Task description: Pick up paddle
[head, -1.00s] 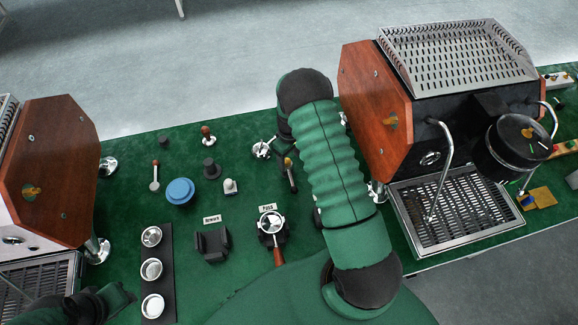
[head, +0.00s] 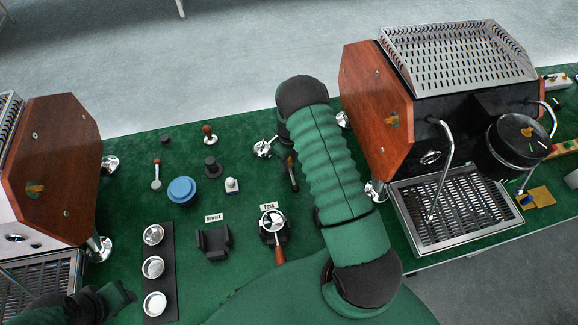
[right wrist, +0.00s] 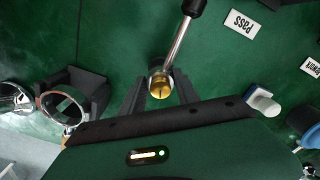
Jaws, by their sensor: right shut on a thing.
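The paddle (right wrist: 178,45) has a slim metal shaft, a black handle and a brass-coloured end. In the right wrist view its brass end lies between the dark fingers of my right gripper (right wrist: 158,88). The gripper is shut on it, and the handle points away toward the top edge. In the head view the paddle's dark handle (head: 293,182) shows beside my right arm, which hides part of the gripper. I cannot tell whether the paddle is clear of the mat.
An espresso machine (head: 372,112) stands close right of my right arm, another (head: 50,165) at far left. A portafilter (head: 277,240) rests in a holder by the PASS label (right wrist: 240,23). A blue disc (head: 182,190) and a black tray of cups (head: 169,292) stand left.

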